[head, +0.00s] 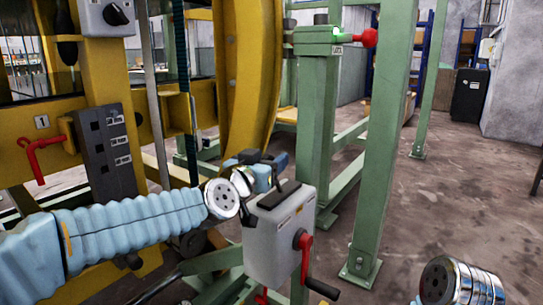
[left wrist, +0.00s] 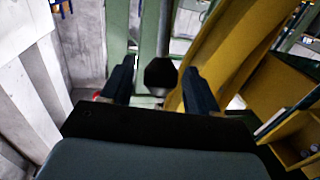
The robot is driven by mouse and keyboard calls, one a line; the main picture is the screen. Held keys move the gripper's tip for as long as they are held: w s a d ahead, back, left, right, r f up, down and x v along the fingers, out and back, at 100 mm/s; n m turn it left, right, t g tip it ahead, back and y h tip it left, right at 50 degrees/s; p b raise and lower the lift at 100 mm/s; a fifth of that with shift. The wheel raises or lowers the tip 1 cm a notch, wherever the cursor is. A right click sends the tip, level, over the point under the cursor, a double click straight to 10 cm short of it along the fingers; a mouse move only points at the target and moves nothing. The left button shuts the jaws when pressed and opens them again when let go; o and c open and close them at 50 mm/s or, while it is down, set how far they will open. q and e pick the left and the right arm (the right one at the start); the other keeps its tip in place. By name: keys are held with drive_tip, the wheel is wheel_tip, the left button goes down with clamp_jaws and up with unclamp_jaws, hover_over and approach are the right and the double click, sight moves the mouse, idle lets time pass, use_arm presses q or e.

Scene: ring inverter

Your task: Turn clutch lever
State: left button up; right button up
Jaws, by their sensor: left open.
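Several red-handled parts show in the head view, and I cannot tell by a label which is the clutch lever. A red lever (head: 303,254) with a black grip sits on the right side of a grey box (head: 270,240). A bent red handle (head: 38,157) is on the yellow frame at left. A red knob (head: 370,38) is on a green box at the top. My left gripper (head: 264,158) is just above the grey box, apart from these handles. In the left wrist view its fingers (left wrist: 160,88) are spread, with a dark rounded part (left wrist: 161,73) beyond them. My right gripper is out of view.
A large yellow curved ring (head: 248,75) stands behind my left gripper. Green posts (head: 385,140) rise to its right. A dark panel (head: 107,150) and a grey switch box (head: 107,17) are at left. The floor at right (head: 450,190) is open.

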use_arm(q)
drive_tip(key=shift+x, duration=1)
drive_tip(key=shift+c, duration=0.2)
clamp_jaws()
